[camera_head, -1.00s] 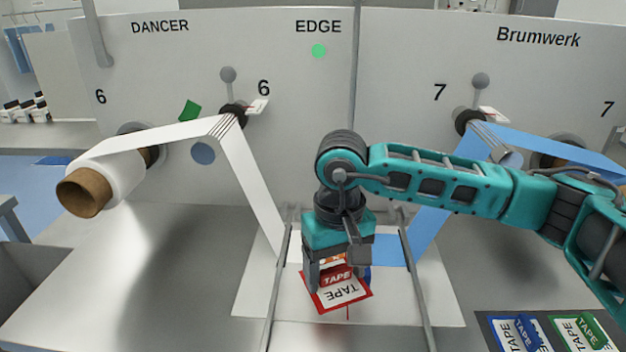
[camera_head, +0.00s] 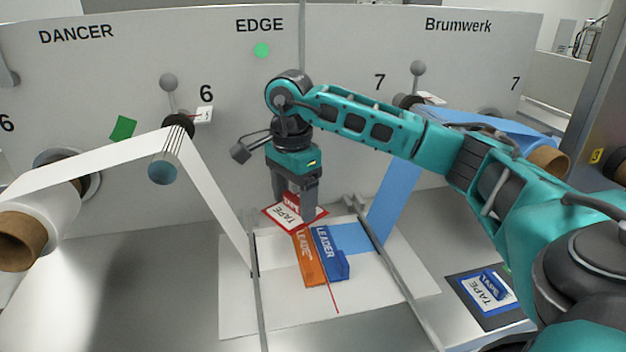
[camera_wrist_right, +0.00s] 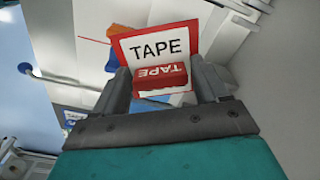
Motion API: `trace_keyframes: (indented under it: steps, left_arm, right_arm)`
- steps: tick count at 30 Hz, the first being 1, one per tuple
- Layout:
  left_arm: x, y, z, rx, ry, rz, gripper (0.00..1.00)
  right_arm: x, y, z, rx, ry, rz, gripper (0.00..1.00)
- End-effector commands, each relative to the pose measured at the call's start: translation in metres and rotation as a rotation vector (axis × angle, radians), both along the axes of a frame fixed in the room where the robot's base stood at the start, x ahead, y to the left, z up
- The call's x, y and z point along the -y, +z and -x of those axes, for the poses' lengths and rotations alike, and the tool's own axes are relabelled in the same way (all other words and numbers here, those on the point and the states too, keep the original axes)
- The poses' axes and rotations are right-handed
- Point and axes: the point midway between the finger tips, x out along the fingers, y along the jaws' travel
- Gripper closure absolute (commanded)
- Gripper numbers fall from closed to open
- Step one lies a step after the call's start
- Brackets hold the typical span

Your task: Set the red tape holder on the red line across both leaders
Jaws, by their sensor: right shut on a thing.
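The red tape holder (camera_head: 283,217) is a red-bordered white card marked TAPE with a red grip block. My right gripper (camera_head: 294,196) is shut on its block, which also shows between the fingers in the right wrist view (camera_wrist_right: 160,80). The holder is at the far end of the leaders; I cannot tell whether it touches anything below. The orange leader (camera_head: 311,265) and the blue leader (camera_head: 331,260) lie side by side on the white plate (camera_head: 290,312). The thin red line (camera_head: 333,298) shows in front of them; its rest is hidden. My left gripper is not in view.
Metal rails (camera_head: 258,300) run along both sides of the plate. A white web (camera_head: 215,195) slopes down from the left, and a blue web (camera_head: 395,205) from the right. A blue tape holder (camera_head: 487,290) lies on a dark mat at right.

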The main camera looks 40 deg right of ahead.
Motion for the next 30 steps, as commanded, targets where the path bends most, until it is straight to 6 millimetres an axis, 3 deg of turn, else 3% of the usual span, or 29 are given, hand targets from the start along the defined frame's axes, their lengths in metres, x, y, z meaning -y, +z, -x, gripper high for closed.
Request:
trace_keyframes:
  steps: [3, 9, 20, 30]
  left_arm:
    - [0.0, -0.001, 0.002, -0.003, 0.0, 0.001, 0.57]
    - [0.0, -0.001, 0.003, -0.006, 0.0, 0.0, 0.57]
    - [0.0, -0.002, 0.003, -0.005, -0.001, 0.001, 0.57]
    - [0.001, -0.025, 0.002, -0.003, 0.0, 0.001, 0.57]
  right_arm:
    - [0.026, 0.008, 0.0, 0.0, -0.244, -0.004, 0.56]
    - [0.046, 0.015, 0.001, 0.0, -0.458, -0.007, 0.56]
    - [0.049, -0.007, 0.002, -0.001, -0.486, -0.007, 0.56]
    - [0.049, -0.046, 0.001, 0.0, -0.484, -0.008, 0.56]
